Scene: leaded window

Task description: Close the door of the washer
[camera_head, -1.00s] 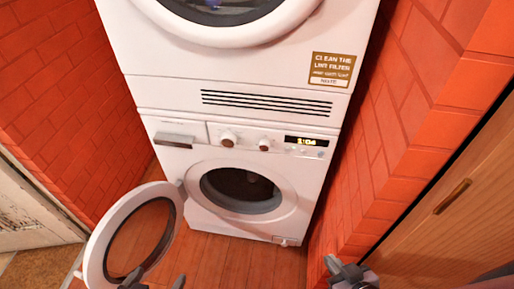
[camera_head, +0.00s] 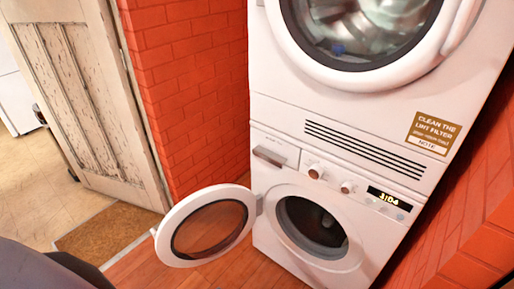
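The white washer (camera_head: 268,217) stands at the lower middle right, under a stacked dryer. Its round door (camera_head: 172,223) is swung wide open to the left, hinged at the left side of the drum opening (camera_head: 312,224). The door has a white ring and a dark see-through centre, with a small latch tab on its far left rim. The drum opening is uncovered and dark inside. Neither gripper shows; a dark grey shape at the lower left corner looks like part of my arm.
The dryer (camera_head: 290,108) above has its round door shut. A brick wall (camera_head: 195,90) stands behind the washer door, and another brick wall is at right. A worn white wooden door (camera_head: 85,100) and a brown mat (camera_head: 100,230) are at left. Wooden floor lies in front.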

